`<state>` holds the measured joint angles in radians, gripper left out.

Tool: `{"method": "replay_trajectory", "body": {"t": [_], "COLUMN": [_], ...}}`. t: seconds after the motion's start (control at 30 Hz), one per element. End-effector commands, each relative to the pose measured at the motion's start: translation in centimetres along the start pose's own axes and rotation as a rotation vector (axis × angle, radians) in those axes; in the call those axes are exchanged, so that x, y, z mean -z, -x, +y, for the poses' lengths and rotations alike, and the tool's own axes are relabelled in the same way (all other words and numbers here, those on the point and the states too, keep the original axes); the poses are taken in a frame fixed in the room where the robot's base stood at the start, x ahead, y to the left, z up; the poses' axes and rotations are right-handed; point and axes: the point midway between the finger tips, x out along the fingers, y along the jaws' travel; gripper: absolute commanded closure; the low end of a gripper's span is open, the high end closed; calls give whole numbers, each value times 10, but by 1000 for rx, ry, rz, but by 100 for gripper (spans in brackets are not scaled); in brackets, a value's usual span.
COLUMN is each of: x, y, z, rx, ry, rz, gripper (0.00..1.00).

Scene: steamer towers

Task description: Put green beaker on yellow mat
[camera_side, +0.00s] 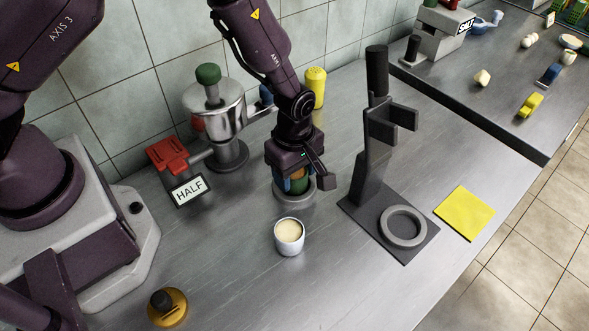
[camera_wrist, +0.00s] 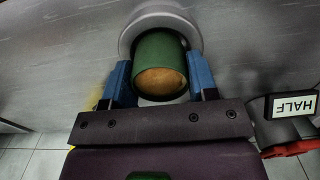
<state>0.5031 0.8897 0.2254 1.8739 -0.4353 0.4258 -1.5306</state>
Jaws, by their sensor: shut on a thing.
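The green beaker (camera_wrist: 152,47) has a round tan top and sits between the two blue fingers of my gripper (camera_wrist: 158,85) in the wrist view. In the side view my gripper (camera_side: 294,180) points down and is shut on the beaker, which shows as a small green patch (camera_side: 299,186) and is mostly hidden. A round grey base (camera_side: 295,197) is right below the beaker; I cannot tell whether they touch. The flat yellow mat (camera_side: 465,213) lies at the right of the counter, empty, well to the right of my gripper.
A white cup (camera_side: 289,237) with pale contents stands in front of my gripper. A dark stand (camera_side: 378,130) with a grey ring (camera_side: 403,227) on its plate is between my gripper and the mat. A metal pot (camera_side: 214,112) and a HALF sign (camera_side: 189,189) are at the left.

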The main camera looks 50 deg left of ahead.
Motion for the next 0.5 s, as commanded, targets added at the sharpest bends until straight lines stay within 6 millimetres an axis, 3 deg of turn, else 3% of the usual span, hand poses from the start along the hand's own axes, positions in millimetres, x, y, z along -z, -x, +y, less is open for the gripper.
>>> {"method": "replay_trajectory", "body": {"t": [0.27,0.3,0.37,0.5], "x": [0,0,0,0], "y": [-5,-4,-4,-4], "z": [0,0,0,0], "rx": [1,0,0,0], "ry": [1,1,1,0], "rz": [1,0,0,0], "gripper": [99,38,24,21]}}
